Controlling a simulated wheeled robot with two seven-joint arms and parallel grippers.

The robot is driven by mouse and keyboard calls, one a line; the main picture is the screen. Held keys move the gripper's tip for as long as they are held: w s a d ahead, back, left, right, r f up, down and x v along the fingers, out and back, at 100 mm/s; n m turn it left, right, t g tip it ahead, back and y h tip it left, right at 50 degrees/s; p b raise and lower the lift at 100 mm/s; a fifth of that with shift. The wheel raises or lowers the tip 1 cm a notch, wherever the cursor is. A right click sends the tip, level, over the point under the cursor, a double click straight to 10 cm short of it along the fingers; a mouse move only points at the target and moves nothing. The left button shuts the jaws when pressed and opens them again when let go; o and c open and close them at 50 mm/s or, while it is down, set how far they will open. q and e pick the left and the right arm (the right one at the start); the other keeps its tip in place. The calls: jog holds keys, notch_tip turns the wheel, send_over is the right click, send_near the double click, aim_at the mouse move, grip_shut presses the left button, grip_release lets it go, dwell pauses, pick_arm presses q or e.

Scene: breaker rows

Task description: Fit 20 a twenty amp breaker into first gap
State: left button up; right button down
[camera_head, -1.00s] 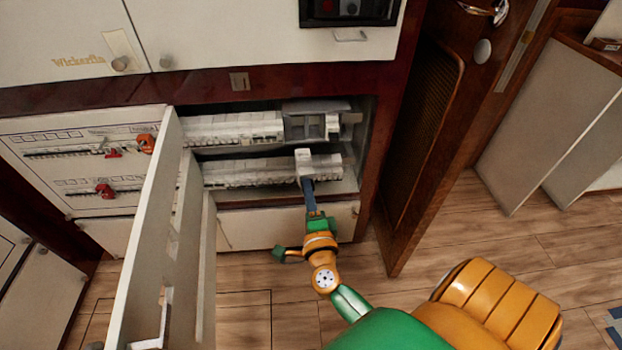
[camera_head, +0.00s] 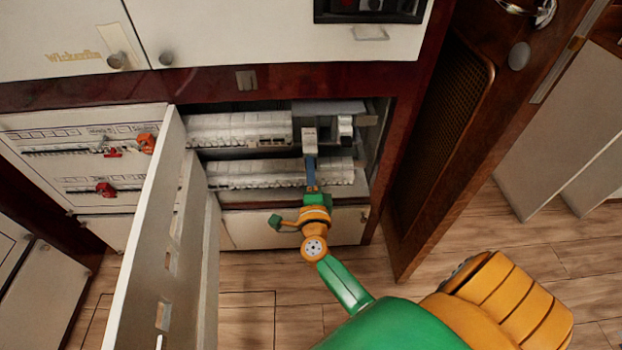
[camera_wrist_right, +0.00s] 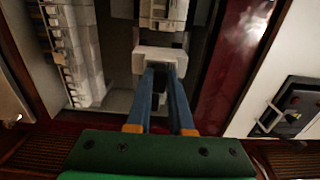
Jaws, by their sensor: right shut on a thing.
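My right gripper (camera_head: 311,170) reaches up into the open cabinet and is shut on a white breaker (camera_head: 309,134). In the right wrist view the blue fingers (camera_wrist_right: 160,75) pinch the white breaker (camera_wrist_right: 160,56) at their tips. The breaker is in front of the upper row, at the gap (camera_head: 322,121) between the white breakers on its left and a single breaker (camera_head: 345,126) on its right. In the right wrist view another white breaker (camera_wrist_right: 163,12) lies just beyond the held one. I cannot tell whether the held breaker touches the rail. My left gripper is not in view.
An open panel door (camera_head: 150,230) stands left of my arm. A wooden door (camera_head: 440,130) stands open at right. Free floor lies below the cabinet.

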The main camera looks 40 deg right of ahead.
aim_at(309, 148)
jog(key=shift+x, duration=1)
dwell(0.8)
jog(key=shift+w+d, duration=0.1)
jog(key=shift+w+d, duration=0.15)
jog(key=shift+w, duration=0.15)
jog(key=shift+b+x, duration=0.8)
jog(key=shift+x, duration=1.35)
jog(key=c, duration=0.7)
grip_release()
jog(key=shift+c, duration=0.2)
